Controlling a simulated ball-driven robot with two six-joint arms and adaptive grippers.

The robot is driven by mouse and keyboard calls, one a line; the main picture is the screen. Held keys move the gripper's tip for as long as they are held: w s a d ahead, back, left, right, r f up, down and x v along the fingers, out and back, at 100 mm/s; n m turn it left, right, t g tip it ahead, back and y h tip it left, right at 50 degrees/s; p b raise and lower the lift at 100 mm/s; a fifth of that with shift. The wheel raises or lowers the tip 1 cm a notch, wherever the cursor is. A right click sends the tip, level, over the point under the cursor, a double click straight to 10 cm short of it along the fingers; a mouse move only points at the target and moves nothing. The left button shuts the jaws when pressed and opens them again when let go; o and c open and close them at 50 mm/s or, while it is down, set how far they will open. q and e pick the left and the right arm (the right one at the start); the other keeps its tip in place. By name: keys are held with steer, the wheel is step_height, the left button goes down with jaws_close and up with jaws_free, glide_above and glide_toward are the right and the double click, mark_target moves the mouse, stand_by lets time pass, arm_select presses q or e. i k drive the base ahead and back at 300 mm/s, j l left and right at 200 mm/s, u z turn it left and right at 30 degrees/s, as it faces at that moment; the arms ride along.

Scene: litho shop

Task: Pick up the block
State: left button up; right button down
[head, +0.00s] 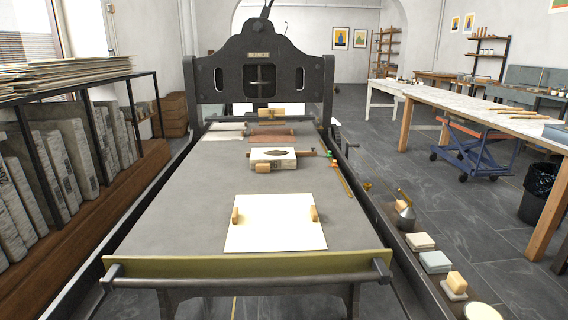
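Several small tan blocks are in the head view, and I cannot tell which one the task means. One wooden block (235,215) stands on the left part of a cream sheet (274,239) on the press bed, and another (314,213) stands on its right part. A tan block (262,168) sits at the front of a white slab (273,155) farther back. Another tan block (456,281) rests on a pale pad on the right ledge. Neither of my grippers is in view.
The grey press bed (180,220) has bare room around the sheet. A dark press frame (259,75) stands behind. A shelf of stone slabs (75,150) is left, a long table (470,107) right.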

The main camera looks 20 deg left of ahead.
mark_target(400, 205)
steer(key=u, duration=0.5)
steer(key=i+l+u, duration=0.4)
steer(key=l+u, duration=0.2)
steer(key=i+l+u, duration=0.1)
steer(key=l+u, duration=0.25)
